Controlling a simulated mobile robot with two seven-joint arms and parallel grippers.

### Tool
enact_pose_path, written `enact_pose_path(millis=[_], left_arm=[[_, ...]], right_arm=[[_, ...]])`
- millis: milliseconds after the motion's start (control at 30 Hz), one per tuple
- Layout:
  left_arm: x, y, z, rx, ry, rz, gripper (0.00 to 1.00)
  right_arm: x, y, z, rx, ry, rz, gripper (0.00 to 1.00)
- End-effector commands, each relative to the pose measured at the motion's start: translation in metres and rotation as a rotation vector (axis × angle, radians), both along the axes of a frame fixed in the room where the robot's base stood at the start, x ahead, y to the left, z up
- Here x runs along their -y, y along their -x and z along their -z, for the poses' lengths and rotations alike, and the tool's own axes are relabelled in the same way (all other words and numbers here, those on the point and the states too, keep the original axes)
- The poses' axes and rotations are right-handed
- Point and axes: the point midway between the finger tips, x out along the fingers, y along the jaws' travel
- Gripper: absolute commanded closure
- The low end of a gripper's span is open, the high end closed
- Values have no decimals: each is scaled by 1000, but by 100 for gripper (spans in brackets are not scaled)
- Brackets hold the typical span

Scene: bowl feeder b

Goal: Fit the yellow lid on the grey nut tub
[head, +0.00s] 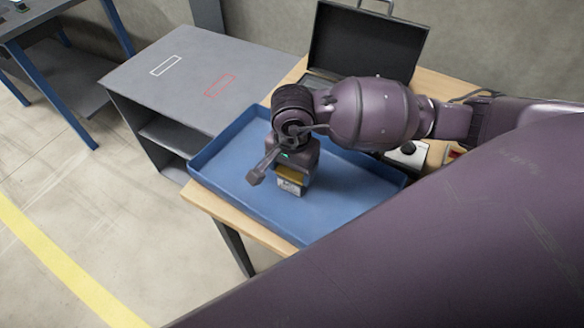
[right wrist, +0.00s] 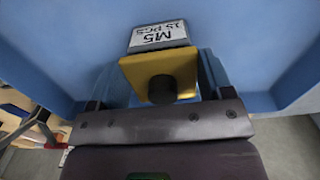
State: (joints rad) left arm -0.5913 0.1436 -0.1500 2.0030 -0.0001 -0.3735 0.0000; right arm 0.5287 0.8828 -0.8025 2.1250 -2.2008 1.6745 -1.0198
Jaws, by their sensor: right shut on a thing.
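The yellow lid (head: 292,175) has a black knob, seen in the right wrist view on the lid's yellow plate (right wrist: 183,70). My right gripper (head: 291,166) is shut on the lid and points down over the blue tray. The grey nut tub (head: 290,188) is directly below the lid, inside the tray. Its white label reading "M5 15 PCS" shows in the right wrist view (right wrist: 157,35). The lid covers most of the tub's top there. I cannot tell whether lid and tub touch. My left gripper is not in view.
The blue tray (head: 232,187) has raised walls and lies on a wooden table (head: 238,222). An open black case (head: 366,42) stands behind. A grey shelf unit (head: 195,70) with white and red outlines stands at the left. Much of the tray is bare.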

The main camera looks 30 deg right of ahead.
Motion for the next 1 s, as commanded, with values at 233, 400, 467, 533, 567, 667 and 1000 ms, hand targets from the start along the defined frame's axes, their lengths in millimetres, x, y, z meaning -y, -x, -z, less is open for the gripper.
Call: enact_pose_path(millis=[233, 400, 467, 533, 567, 667, 1000], left_arm=[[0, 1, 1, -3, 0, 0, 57], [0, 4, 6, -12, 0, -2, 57], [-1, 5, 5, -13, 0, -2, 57], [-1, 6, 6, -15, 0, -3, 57], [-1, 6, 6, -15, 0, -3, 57], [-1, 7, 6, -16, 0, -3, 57], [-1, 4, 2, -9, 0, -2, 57]], right_arm=[[0, 0, 6, 1, -1, 1, 50], [0, 0, 9, 0, 0, 0, 50], [0, 0, 9, 1, -1, 0, 20], [0, 0, 8, 1, -1, 0, 10], [0, 0, 8, 1, -1, 0, 5], [0, 0, 8, 1, -1, 0, 1], [0, -1, 0, 4, 0, 0, 1]])
